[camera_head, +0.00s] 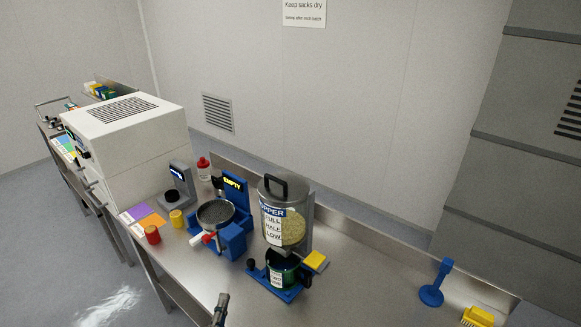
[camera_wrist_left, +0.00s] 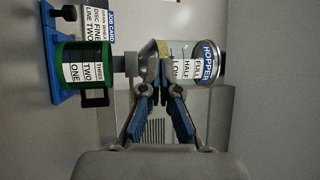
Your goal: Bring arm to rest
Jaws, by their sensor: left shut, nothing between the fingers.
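My left gripper (camera_head: 221,309) shows at the bottom edge of the head view, in front of the bench's near edge. In the left wrist view its blue-padded fingers (camera_wrist_left: 160,78) come together at the tips with nothing between them. My right gripper is in no view. The clear hopper (camera_head: 284,222) stands upright on the bench, and it also shows sideways in the left wrist view (camera_wrist_left: 200,61). The green canister (camera_head: 283,271) sits under it on a blue base and also shows in the left wrist view (camera_wrist_left: 85,66).
A blue device (camera_head: 233,239) with an EMPTY display stands left of the hopper. Red (camera_head: 152,235) and yellow (camera_head: 176,218) containers stand further left, near a white oven-like box (camera_head: 140,160). A blue stand (camera_head: 432,294) and yellow brush (camera_head: 477,317) are at right. Bare steel bench (camera_head: 365,285) lies between.

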